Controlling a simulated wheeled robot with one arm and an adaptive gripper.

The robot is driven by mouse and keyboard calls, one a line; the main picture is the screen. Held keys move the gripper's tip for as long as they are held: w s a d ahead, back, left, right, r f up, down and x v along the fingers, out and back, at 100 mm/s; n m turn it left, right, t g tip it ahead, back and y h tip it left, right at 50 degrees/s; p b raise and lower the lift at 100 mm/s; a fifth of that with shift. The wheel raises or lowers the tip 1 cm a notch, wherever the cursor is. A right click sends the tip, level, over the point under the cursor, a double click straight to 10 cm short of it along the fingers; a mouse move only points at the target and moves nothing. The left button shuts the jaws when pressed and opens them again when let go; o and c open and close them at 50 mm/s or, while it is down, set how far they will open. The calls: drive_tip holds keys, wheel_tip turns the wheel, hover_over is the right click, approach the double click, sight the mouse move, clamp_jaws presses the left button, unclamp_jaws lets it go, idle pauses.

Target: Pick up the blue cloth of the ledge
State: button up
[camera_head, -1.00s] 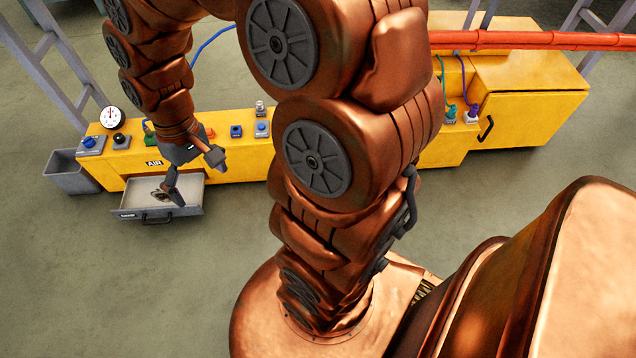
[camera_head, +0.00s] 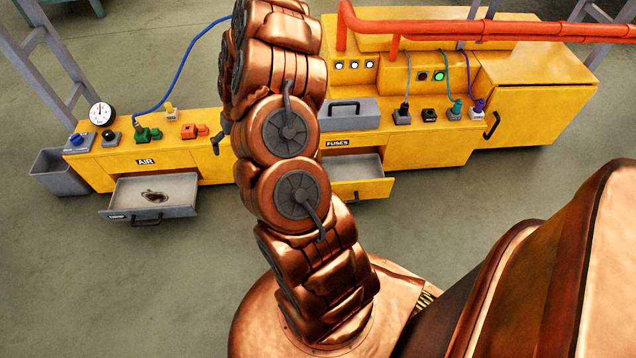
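I cannot make out a blue cloth in this view; my arm covers the middle of the yellow ledge (camera_head: 205,150). A dark grey tip of my gripper (camera_head: 218,138) shows just left of my arm, in front of the ledge. The rest of my gripper is hidden behind my arm, so its opening and any contents cannot be seen.
An open grey drawer (camera_head: 178,186) under the AIR label holds a small dark coiled thing (camera_head: 155,196). A second drawer (camera_head: 352,168) is open under FUSES. A grey bin (camera_head: 58,172) stands at the left end. Red pipes (camera_head: 480,30) run at upper right. The front floor is clear.

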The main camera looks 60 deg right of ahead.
drive_tip(key=s+d+f+m+h+b, duration=0.1)
drive_tip(key=s+d+f, duration=0.4)
drive_tip(key=d+f, duration=0.3)
drive_tip(key=s+d+f+m+h+b, duration=0.1)
drive_tip(key=s+d+f+m+b, duration=0.1)
drive_tip(key=s+d+f, duration=0.3)
drive_tip(key=s+d+f+m+g+h+b, duration=0.1)
drive_tip(key=s+d+f, duration=0.4)
drive_tip(key=d+f, duration=0.5)
drive_tip(key=shift+s+d+f+m+b, duration=0.1)
drive_tip(key=shift+d+f+m+b, duration=0.1)
drive_tip(key=shift+f, duration=0.3)
drive_tip(key=shift+s+d+f+m+b, duration=0.1)
drive_tip(key=shift+f+b, duration=0.05)
drive_tip(key=shift+f, duration=0.3)
drive_tip(key=shift+d+f, duration=0.1)
drive_tip(key=shift+f, duration=0.25)
drive_tip(key=shift+f+b, duration=0.75)
drive_tip(key=shift+f, duration=0.05)
drive_tip(key=f+b, duration=0.1)
drive_tip(key=f, duration=0.1)
drive_tip(key=w+f+b, duration=0.1)
drive_tip(key=f+b, duration=0.1)
drive_tip(key=shift+w+f+b, duration=0.1)
drive_tip(key=shift+f+b, duration=0.25)
drive_tip(key=shift+f, duration=0.3)
drive_tip(key=shift+c, duration=0.3)
drive_tip(key=c, duration=1.1)
